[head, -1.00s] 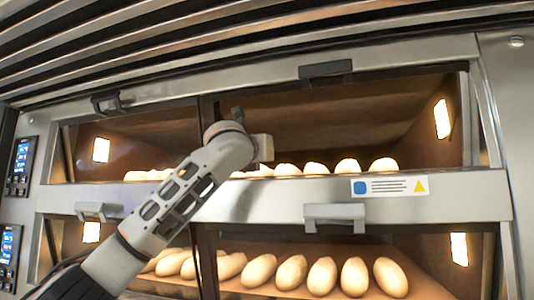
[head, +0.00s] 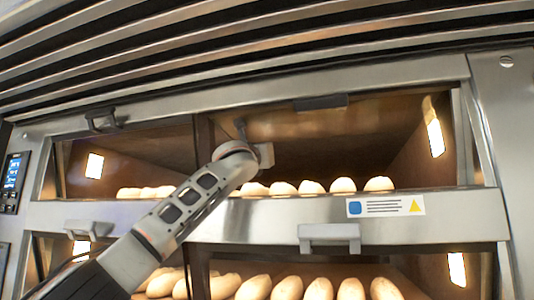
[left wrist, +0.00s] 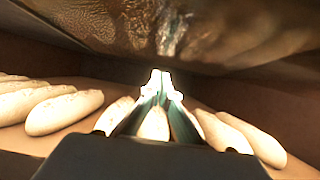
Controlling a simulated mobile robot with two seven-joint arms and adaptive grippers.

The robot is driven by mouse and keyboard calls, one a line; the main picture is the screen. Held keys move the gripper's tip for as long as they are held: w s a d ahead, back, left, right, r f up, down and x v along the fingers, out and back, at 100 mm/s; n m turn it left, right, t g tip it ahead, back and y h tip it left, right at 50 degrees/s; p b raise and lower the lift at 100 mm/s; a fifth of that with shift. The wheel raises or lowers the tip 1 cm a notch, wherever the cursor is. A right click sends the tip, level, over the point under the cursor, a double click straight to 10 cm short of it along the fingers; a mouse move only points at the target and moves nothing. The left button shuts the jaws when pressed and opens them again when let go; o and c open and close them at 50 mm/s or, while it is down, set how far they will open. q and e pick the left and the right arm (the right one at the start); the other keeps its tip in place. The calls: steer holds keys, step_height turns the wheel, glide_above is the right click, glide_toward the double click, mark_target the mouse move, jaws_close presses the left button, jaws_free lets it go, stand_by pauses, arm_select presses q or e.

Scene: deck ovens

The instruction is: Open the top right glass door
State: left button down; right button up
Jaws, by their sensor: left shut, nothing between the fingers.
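The top right door's dark handle (head: 320,102) is at the top edge of the upper right opening and shows as a thin, flat bar. The glass door's lower edge is hard to make out in the head view. In the left wrist view a glossy brown panel (left wrist: 190,30), seemingly the glass swung inward, hangs above the fingers. My left gripper (left wrist: 160,88) is shut and empty, inside the upper right chamber just above the loaves. In the head view its wrist hides most of the fingers. My right gripper is not in view.
Several loaves (head: 311,187) lie along the upper deck behind the steel sill (head: 260,225). The post between the two upper openings is close to my left wrist.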

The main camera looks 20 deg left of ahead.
arm_select(q)
steer(key=v, duration=1.2)
stand_by(0.4)
